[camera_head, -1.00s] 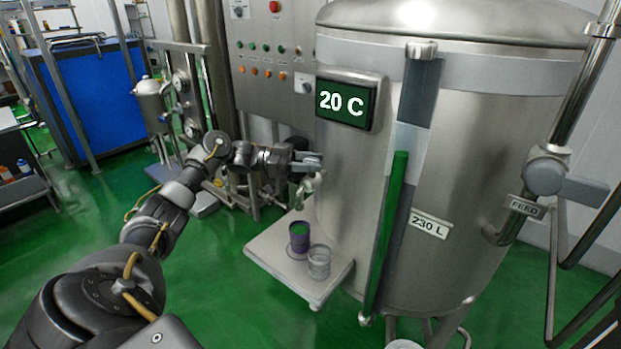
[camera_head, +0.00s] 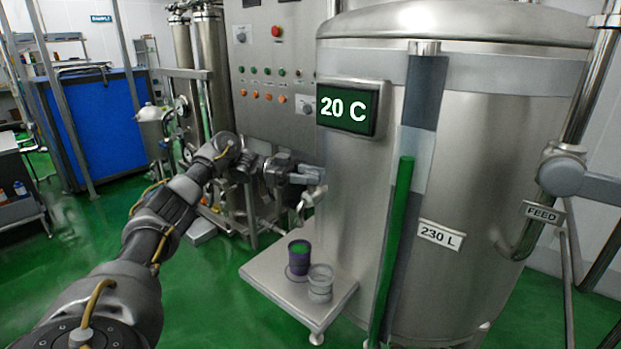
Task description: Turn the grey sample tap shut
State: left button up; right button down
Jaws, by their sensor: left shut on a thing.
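The grey sample tap (camera_head: 307,199) sticks out of the left side of the steel tank (camera_head: 470,160), above a small shelf. Its spout points down. My left gripper (camera_head: 308,177) is at the top of the tap, beside the tank wall, and is shut on the tap's handle. The fingers hide most of the handle, so its exact angle cannot be told. My right gripper is out of view.
A steel shelf (camera_head: 262,272) below the tap holds a purple cup (camera_head: 299,262) with green inside and a clear cup (camera_head: 320,284). A display (camera_head: 347,108) reads 20 C. A control panel (camera_head: 270,60) stands behind. Green floor lies open at left.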

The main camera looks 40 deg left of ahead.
pick_arm(q)
jog(key=o, duration=1)
jog(key=shift+w+d, duration=0.1)
jog(key=shift+c, duration=0.2)
